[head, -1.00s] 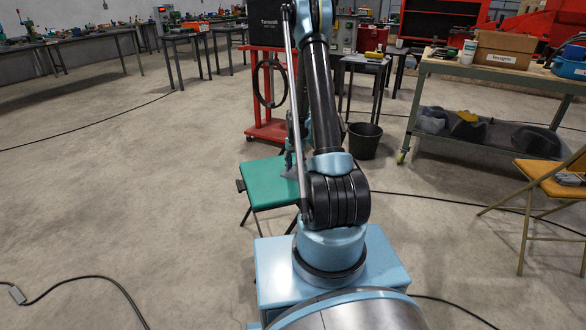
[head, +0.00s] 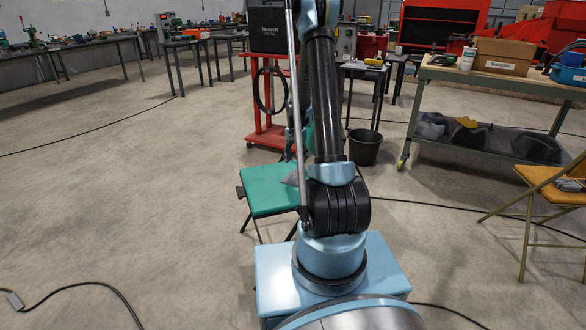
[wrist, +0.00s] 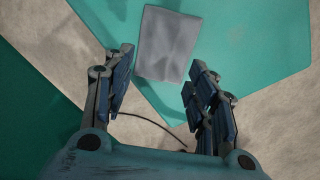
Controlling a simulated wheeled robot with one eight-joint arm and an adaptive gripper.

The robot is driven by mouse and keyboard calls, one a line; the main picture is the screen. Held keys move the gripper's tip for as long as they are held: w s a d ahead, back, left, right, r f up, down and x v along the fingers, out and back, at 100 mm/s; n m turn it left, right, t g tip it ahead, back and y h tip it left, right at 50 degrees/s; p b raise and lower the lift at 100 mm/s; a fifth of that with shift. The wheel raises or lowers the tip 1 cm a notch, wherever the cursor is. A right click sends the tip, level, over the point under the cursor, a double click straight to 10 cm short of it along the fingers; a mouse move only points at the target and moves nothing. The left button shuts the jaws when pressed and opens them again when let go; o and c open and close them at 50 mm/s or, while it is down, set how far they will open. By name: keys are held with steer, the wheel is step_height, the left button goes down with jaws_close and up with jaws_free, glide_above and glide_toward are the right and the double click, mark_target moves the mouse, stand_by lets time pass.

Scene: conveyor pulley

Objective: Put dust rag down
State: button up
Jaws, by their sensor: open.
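The dust rag (wrist: 168,44) is a grey, roughly rectangular cloth. In the wrist view it lies on the teal seat (wrist: 250,50) of a stool, just beyond my fingertips. My gripper (wrist: 160,58) is open, with its fingers spread apart and nothing held between them. In the head view, part of the grey rag (head: 291,179) shows on the right side of the teal stool (head: 266,195). My arm hides the rest of the rag there, and my gripper is hardly visible behind it.
A red cart (head: 268,135) and a black bucket (head: 364,146) stand behind the stool. A workbench (head: 490,82) and a yellow folding chair (head: 550,178) are at the right. Cables cross the floor; the left floor is mostly open.

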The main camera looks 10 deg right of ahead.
steer(key=s+r+n, duration=0.2)
steer(key=s+r, duration=0.9)
steer(key=r, duration=0.5)
steer(key=s+r+n+t, duration=0.15)
steer(key=s+r, duration=0.35)
steer(key=s, duration=0.6)
steer(key=s+a+f+n, duration=0.1)
steer(key=s+f+n, duration=0.1)
steer(key=s, duration=0.9)
steer(key=s+a+f+n, duration=0.1)
steer(key=s+f+n, duration=0.1)
steer(key=s, duration=0.8)
steer(key=shift+s+f+t, duration=0.35)
steer(key=shift+d, duration=0.1)
steer(key=shift+w+f, duration=0.2)
steer(key=shift+w, duration=0.2)
